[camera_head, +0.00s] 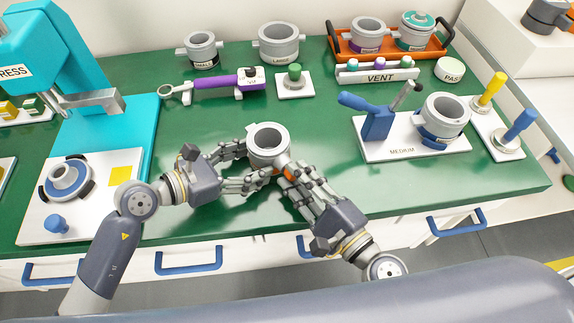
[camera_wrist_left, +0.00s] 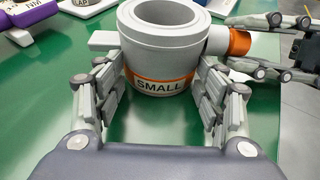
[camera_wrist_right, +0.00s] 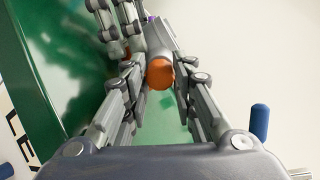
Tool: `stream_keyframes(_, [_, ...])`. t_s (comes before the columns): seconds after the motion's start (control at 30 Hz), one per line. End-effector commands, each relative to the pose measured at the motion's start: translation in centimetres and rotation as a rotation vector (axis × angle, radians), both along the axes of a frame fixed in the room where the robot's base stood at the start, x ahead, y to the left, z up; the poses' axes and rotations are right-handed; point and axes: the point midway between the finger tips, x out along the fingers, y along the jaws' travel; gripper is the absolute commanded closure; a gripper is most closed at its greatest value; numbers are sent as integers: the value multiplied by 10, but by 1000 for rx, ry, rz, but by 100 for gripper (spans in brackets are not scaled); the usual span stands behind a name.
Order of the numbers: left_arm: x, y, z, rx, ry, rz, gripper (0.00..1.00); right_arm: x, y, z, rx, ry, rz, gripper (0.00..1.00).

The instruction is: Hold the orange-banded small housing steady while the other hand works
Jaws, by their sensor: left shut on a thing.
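The orange-banded small housing (camera_head: 268,137) is a grey ring-shaped cup, upright over the green table's front middle. In the left wrist view its orange band (camera_wrist_left: 150,83) reads SMALL. My left gripper (camera_head: 243,165) is shut on the housing's body, with fingers on both sides of it. A side port with an orange end (camera_wrist_left: 239,42) points toward my right gripper. My right gripper (camera_head: 287,178) has its fingers apart on either side of this port. In the right wrist view the round orange end (camera_wrist_right: 160,73) shows between the fingers; whether they touch it cannot be told.
A teal press (camera_head: 105,120) stands at the left. A MEDIUM fixture (camera_head: 375,150) with a blue-banded housing (camera_head: 445,112) is at right. A purple-handled tool (camera_head: 210,87) and an orange tray (camera_head: 350,58) lie further back. Green table is clear around the housing.

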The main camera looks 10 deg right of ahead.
Motion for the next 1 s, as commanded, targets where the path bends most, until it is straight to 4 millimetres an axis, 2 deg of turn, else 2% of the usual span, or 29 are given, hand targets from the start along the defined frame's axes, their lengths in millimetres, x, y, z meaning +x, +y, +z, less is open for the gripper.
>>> stream_keyframes(0.07, [0,0,-1,0,2,-1,64,0,0,0,1,0,0,98])
stream_keyframes(0.23, [0,0,-1,0,2,-1,64,0,0,0,13,7,0,99])
stream_keyframes(0.33, [0,0,-1,0,2,-1,64,0,0,0,91,51,-1,99])
stream_keyframes(0.9, [0,0,-1,1,1,-1,64,1,0,0,857,473,-2,99])
stream_keyframes(0.93, [0,0,-1,1,1,-1,64,0,1,-1,860,476,0,73])
stream_keyframes(1.0, [0,0,-1,1,1,-1,64,1,1,0,853,472,2,63])
